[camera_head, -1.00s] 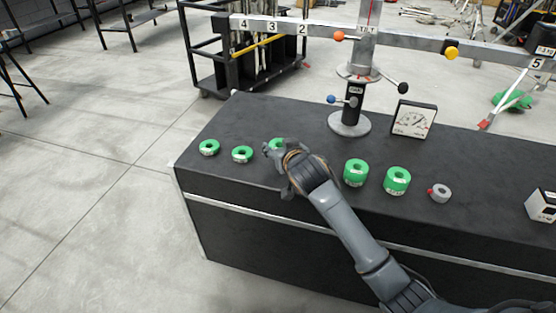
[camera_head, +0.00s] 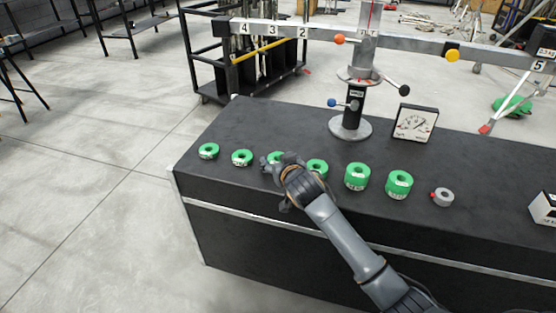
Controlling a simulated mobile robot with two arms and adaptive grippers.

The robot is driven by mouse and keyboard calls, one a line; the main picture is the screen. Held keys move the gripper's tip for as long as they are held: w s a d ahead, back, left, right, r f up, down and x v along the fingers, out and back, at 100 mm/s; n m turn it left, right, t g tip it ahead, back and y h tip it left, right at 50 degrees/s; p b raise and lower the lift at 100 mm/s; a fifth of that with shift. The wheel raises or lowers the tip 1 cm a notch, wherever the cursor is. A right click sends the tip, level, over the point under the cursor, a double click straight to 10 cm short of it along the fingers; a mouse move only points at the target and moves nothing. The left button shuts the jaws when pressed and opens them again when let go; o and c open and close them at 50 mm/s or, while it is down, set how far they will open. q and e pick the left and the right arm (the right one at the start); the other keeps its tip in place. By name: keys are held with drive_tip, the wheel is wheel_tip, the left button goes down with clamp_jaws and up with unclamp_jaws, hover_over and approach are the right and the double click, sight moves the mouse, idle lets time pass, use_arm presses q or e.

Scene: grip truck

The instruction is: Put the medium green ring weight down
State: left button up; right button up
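A row of green ring weights lies along the black bench top. The medium green ring weight (camera_head: 276,157) is at my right gripper (camera_head: 270,165), third from the left, and its near side is hidden by the fingers. My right gripper appears shut on it, at or just above the bench top; I cannot tell whether the ring touches the surface. My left gripper is not in view.
Green rings (camera_head: 242,158) (camera_head: 209,151) lie left of my gripper; others (camera_head: 317,166) (camera_head: 357,178) (camera_head: 399,185) lie to the right. A small grey ring (camera_head: 443,198) is beyond them. The balance stand (camera_head: 350,127) and dial gauge (camera_head: 415,123) stand behind. The black bench top (camera_head: 250,120) is clear behind the row.

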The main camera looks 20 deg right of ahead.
drive_tip(key=shift+o, duration=0.6)
drive_tip(key=shift+r, duration=0.15)
drive_tip(key=p+v, duration=0.2)
drive_tip(key=v, duration=0.8)
drive_tip(key=shift+s+r, duration=0.1)
drive_tip(key=shift+s, duration=0.25)
drive_tip(key=shift+s+r+p, duration=0.2)
drive_tip(key=shift+s+p, duration=0.15)
drive_tip(key=shift+s, duration=0.25)
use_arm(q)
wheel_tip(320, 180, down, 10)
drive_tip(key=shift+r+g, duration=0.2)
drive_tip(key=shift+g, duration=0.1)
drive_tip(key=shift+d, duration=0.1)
